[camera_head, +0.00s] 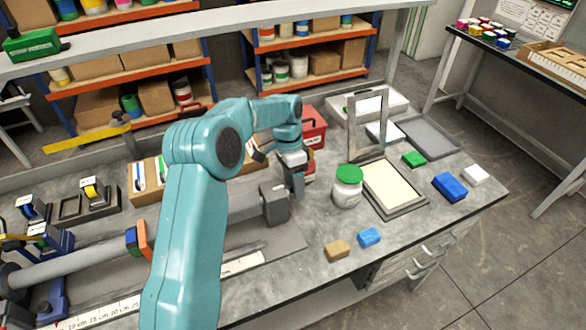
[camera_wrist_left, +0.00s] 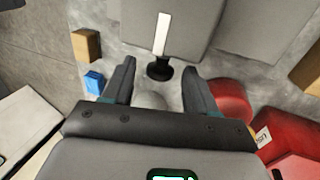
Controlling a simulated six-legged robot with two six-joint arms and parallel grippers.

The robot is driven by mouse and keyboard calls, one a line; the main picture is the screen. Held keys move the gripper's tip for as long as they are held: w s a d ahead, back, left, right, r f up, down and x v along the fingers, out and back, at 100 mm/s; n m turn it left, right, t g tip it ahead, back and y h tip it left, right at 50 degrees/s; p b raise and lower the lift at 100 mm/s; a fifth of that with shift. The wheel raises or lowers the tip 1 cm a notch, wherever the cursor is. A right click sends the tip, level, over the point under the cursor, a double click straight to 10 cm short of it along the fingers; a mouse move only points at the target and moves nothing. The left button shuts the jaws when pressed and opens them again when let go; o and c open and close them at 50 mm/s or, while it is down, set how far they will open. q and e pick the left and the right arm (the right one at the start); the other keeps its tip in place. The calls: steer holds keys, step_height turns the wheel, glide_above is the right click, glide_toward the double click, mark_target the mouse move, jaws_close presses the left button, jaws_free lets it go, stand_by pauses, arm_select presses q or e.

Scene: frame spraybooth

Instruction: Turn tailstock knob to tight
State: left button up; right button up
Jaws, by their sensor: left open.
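The tailstock is a grey block (camera_head: 274,205) at the right end of the long grey rail on the bench. In the left wrist view its grey body (camera_wrist_left: 195,25) fills the top, with a white stripe on it. A black knob (camera_wrist_left: 159,69) sits at the lower end of that stripe, at the body's edge. My left gripper (camera_head: 297,188) points down beside the tailstock. In the left wrist view my left gripper (camera_wrist_left: 158,88) is open, with the knob just beyond its fingertips, between their lines; I see no contact. The knob is not distinguishable in the head view.
A jar with a green lid (camera_head: 347,187) stands close right of the gripper. A red box (camera_head: 312,127) is behind it. A tan block (camera_head: 337,250) and a blue block (camera_head: 369,237) lie near the front edge. An upright grey frame (camera_head: 352,130) stands farther back.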

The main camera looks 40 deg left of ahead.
arm_select(q)
steer(key=p+v, duration=0.2)
steer(key=v, duration=1.4)
steer(key=shift+w+d, duration=0.1)
